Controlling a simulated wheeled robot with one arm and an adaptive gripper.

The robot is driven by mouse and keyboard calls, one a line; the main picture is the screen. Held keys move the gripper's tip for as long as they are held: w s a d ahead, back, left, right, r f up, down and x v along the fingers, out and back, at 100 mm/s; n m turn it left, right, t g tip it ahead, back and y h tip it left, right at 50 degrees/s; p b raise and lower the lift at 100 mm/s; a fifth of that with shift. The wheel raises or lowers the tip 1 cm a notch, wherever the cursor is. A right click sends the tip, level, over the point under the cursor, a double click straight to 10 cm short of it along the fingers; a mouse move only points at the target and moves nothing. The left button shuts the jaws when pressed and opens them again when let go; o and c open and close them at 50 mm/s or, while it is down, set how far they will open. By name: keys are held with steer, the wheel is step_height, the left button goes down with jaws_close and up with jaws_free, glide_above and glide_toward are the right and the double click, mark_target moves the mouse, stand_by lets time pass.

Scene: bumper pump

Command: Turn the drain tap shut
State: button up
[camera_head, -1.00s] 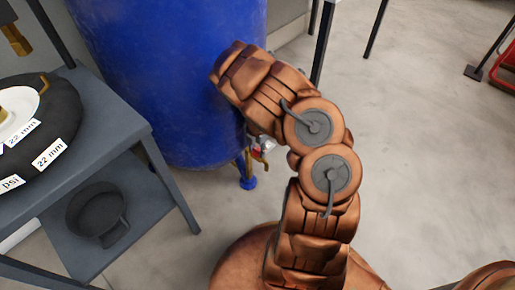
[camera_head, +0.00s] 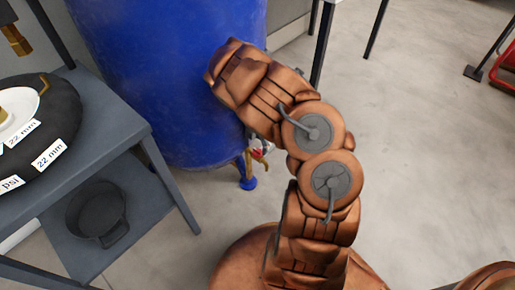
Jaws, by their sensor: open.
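The drain tap (camera_head: 260,150) shows low on the right side of the blue tank (camera_head: 168,85), just under my arm's forearm. It is a small brass and grey fitting with a red part. It is partly covered by my arm, and too small to tell how its handle is turned. My copper arm reaches up and left across the tank front.
A grey two-level table (camera_head: 105,145) stands at the left, with a black tyre (camera_head: 60,115) on top and a black pan (camera_head: 97,212) on its lower shelf. A tank foot (camera_head: 248,182) rests on the floor. Open floor (camera_head: 425,150) lies to the right.

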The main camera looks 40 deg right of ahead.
mark_target(257, 150)
step_height(257, 150, up, 9)
stand_by(0.6)
stand_by(0.5)
